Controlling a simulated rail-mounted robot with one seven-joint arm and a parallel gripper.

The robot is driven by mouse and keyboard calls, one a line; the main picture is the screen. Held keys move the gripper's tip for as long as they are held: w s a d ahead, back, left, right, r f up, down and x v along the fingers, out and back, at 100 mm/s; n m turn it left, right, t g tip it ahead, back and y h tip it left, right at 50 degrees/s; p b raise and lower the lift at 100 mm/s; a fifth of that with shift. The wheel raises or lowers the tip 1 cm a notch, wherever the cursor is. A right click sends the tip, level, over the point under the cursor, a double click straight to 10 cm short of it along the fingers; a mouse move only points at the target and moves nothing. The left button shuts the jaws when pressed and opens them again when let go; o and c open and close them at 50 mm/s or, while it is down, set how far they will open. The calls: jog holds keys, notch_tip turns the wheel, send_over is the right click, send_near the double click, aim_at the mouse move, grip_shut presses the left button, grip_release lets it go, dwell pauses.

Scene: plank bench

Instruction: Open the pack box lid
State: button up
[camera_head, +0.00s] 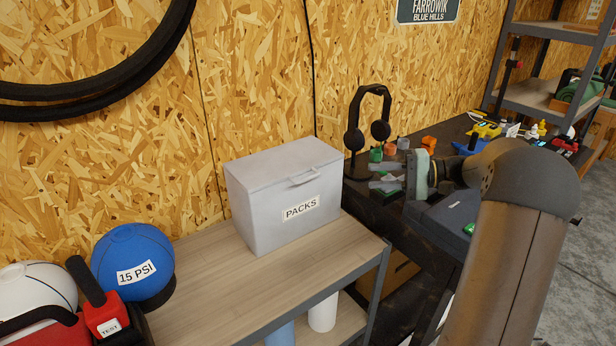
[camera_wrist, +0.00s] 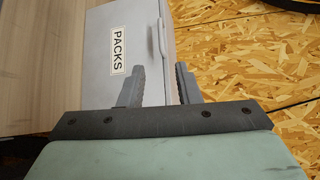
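The grey pack box (camera_head: 265,215), labelled PACKS, stands upright on the plank bench. Its lid (camera_head: 280,160) is shut, with a bar handle (camera_head: 305,179) on the front edge. The box (camera_wrist: 105,75) also fills the upper middle of the wrist view, turned on its side, with the handle (camera_wrist: 162,38) ahead of the fingers. My gripper (camera_head: 372,176) is to the right of the box, fingers pointing left toward it. In the wrist view my gripper (camera_wrist: 160,80) is open and empty, its two fingers apart. The handle lies beyond the gap between them, not touched.
The plank bench (camera_head: 210,265) is clear in front of the box. A headphone stand (camera_head: 355,130) and small coloured items stand on the dark table behind my gripper. A chipboard wall (camera_head: 250,70) is behind the box.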

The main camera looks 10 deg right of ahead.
aim_at(311, 178)
jog(key=p+x, duration=0.3)
jog(key=x, duration=1.4)
jog(key=shift+w, duration=0.1)
jog(key=shift+c, duration=0.2)
grip_shut()
